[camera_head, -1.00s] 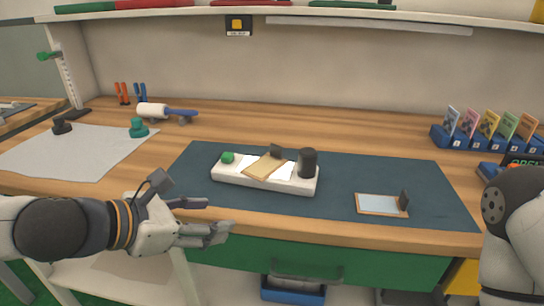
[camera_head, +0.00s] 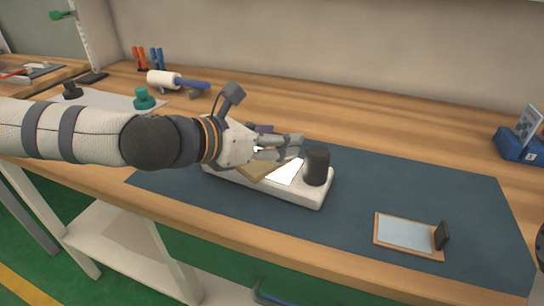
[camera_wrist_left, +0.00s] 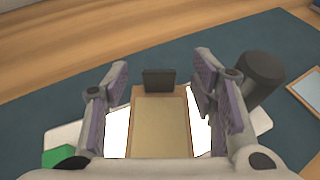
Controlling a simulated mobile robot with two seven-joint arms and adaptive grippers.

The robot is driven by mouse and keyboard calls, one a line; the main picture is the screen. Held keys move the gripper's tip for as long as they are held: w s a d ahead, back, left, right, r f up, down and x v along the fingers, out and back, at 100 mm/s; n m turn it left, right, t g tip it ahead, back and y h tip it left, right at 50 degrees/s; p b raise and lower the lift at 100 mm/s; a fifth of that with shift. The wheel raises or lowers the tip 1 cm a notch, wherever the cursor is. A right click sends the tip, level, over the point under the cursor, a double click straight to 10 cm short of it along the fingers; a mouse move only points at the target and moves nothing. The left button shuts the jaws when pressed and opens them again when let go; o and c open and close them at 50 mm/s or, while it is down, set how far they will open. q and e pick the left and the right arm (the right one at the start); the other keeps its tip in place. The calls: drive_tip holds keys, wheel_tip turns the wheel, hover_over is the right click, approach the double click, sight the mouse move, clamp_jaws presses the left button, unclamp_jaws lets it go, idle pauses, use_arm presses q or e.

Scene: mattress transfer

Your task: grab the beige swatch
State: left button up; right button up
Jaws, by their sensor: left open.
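The beige swatch (camera_head: 262,173) is a flat tan board lying on a white block (camera_head: 300,193) on the dark blue mat. In the left wrist view the beige swatch (camera_wrist_left: 160,125) runs lengthwise between the fingers, with a dark upright tab (camera_wrist_left: 159,80) at its far end. My left gripper (camera_head: 290,147) is open over the block, its fingers on either side of the tab in the wrist view. In the head view the hand hides much of the swatch and the tab. My right gripper is out of view.
A black cylinder (camera_head: 316,166) stands on the block just right of my left fingers. A green knob (camera_wrist_left: 58,156) is at the block's left end. A pale blue swatch with a dark tab (camera_head: 405,234) lies on the mat (camera_head: 385,190) at right, with free mat between.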

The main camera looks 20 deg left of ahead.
use_arm(q)
drive_tip(key=shift+x, duration=1.15)
drive_tip(key=shift+a, duration=0.1)
drive_tip(key=c, duration=1.2)
